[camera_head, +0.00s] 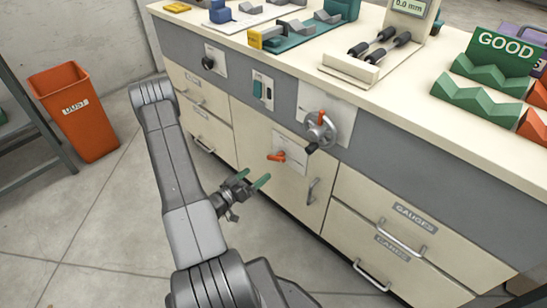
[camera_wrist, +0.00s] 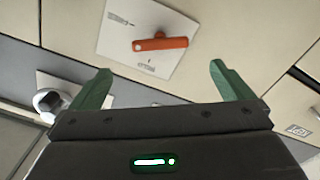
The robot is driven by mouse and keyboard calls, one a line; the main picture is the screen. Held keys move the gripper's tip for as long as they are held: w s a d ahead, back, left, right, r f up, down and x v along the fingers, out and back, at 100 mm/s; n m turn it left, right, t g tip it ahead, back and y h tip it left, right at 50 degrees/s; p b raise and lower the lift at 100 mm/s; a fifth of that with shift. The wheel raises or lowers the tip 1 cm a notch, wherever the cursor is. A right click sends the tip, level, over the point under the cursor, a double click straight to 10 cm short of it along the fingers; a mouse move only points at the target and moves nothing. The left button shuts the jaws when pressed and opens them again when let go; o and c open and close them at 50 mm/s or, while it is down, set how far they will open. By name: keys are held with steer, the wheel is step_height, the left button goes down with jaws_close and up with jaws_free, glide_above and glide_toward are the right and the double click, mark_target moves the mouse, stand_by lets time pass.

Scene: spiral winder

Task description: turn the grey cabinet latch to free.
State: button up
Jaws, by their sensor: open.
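The cabinet latch is an orange lever (camera_head: 277,157) on a white plate (camera_head: 291,150) on the cream cabinet door; it looks orange, not grey. In the wrist view the lever (camera_wrist: 160,43) lies nearly level across its tilted plate (camera_wrist: 125,48). Small lettering on the plate is too blurred to read. My gripper (camera_head: 251,179) has green fingers, spread apart and empty, just below and left of the latch in the head view. In the wrist view the lever is beyond the gap between the fingertips (camera_wrist: 160,72), and they appear apart from it.
A handwheel (camera_head: 320,131) with a black grip juts out above right of the latch. A door handle (camera_head: 312,190) is below right. The worktop (camera_head: 230,37) carries fixtures and gauges. An orange bin (camera_head: 76,112) stands left. Floor around my arm is clear.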

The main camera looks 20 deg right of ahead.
mark_target(275, 160)
steer(key=b+x, duration=0.1)
steer(key=x, duration=1)
steer(key=shift+w+d, duration=0.1)
steer(key=shift+d, duration=0.2)
steer(key=c, duration=0.9)
steer(key=shift+o, duration=0.2)
